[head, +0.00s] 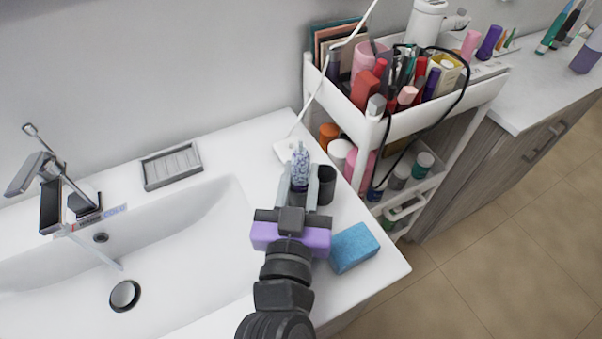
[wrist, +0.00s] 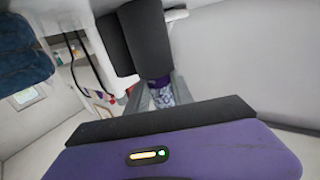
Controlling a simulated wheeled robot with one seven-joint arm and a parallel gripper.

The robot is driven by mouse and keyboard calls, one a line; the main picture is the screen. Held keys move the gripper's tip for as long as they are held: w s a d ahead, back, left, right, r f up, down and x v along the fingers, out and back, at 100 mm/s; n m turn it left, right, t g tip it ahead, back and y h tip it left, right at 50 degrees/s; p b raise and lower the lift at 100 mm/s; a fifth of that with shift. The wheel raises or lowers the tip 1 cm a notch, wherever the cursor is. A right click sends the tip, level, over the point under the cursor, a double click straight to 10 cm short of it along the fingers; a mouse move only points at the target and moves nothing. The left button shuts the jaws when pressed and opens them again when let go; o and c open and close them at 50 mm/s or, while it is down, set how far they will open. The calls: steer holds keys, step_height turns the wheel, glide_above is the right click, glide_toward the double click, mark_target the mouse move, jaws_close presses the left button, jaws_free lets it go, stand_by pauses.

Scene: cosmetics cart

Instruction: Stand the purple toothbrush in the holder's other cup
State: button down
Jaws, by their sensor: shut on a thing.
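My gripper (head: 300,184) is over the counter to the right of the basin, shut on a speckled purple-blue and white item (head: 300,162), seemingly the purple toothbrush. Its patterned upper part stands above the fingers in the head view; its lower part is hidden. It also shows in the wrist view (wrist: 162,95), between the fingers. A dark holder cup (head: 326,184) stands just right of the fingers. In the wrist view the dark holder (wrist: 143,38) is right beside the held item. The holder's other cup is not clear in the head view, and I cannot tell whether the item is inside it.
A blue sponge (head: 354,247) lies right of my wrist. A grey soap dish (head: 171,166) sits behind the basin (head: 190,235). A white cart (head: 388,130) full of cosmetics stands close on the right. A white cable plate (head: 292,150) is behind the gripper.

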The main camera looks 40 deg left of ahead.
mark_target(300, 149)
steer(key=shift+r, duration=0.15)
steer(key=shift+r+p, duration=2.6)
steer(key=shift+r, duration=0.85)
steer(key=shift+b, duration=0.5)
steer(key=shift+f+b, duration=3.45)
steer(key=shift+f, duration=0.2)
steer(key=c, duration=1)
jaws_free()
steer(key=shift+c, duration=0.2)
